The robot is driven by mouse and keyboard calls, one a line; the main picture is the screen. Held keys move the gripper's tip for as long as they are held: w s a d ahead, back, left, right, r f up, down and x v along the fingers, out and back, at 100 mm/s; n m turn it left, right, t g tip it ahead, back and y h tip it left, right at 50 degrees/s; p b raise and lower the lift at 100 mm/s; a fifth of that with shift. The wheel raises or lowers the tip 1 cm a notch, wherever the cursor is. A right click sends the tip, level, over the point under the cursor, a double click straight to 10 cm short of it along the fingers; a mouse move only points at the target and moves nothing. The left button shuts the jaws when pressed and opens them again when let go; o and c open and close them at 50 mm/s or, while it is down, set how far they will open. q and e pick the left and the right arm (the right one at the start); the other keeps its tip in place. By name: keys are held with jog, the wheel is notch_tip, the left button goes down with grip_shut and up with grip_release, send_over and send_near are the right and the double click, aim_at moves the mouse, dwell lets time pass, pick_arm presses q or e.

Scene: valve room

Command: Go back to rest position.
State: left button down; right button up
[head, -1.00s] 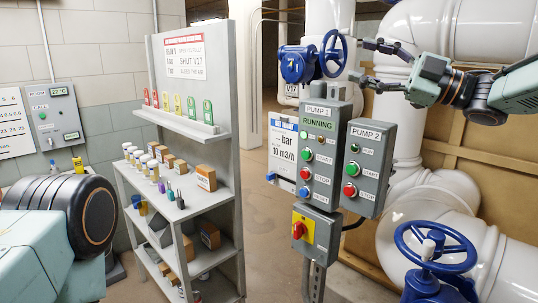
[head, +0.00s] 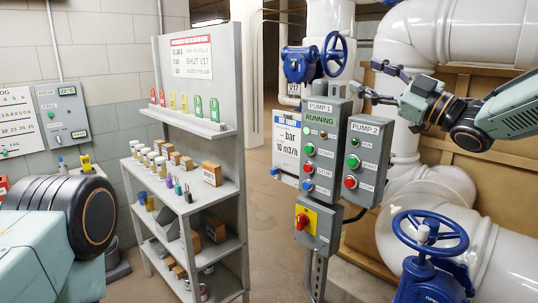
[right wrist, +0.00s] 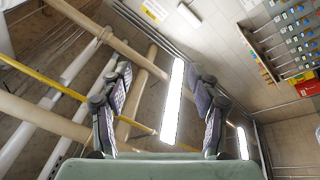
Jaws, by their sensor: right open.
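My right gripper (head: 368,82) reaches in from the right in the head view, in front of the white pipes and above the PUMP 2 box (head: 367,160). Its jaws are apart and empty. In the right wrist view both fingers of the gripper (right wrist: 165,85) stand well apart with nothing between them; ceiling pipes and a lit lamp (right wrist: 173,105) show behind. My left gripper is not in view; only a part of my own body shows at the lower left of the head view.
Blue handwheels sit on a valve above (head: 333,54) and one at lower right (head: 430,231). A grey shelf (head: 222,185) holds tags, bottles and cartons. Bare floor (head: 275,225) lies between shelf and pump boxes.

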jog(key=s+f+m+g+h+b, duration=0.1)
jog(key=s+f+m+h+b, duration=0.4)
jog(key=f, duration=1.6)
jog(key=s+f+m+g+h, duration=0.15)
jog(key=f+m+h, duration=0.6)
jog(key=f, duration=1.25)
jog(key=s+f+m+g+h+b, duration=0.1)
jog(key=s+f+m+g+b, duration=0.3)
jog(key=s+f, duration=1.3)
jog(key=s+f+g+b, duration=0.3)
jog(key=s+f, duration=0.6)
jog(key=s, duration=0.4)
jog(key=s+d+f+g+h+b, duration=0.1)
jog(key=s+f+g+b, duration=0.2)
jog(key=s+f+g, duration=0.2)
jog(key=s+f, duration=0.3)
jog(key=s, duration=0.4)
jog(key=shift+s+d+f+m+g, duration=0.15)
jog(key=shift+s+f+m+g, duration=0.2)
jog(key=shift+f, duration=0.05)
jog(key=shift+h, duration=0.35)
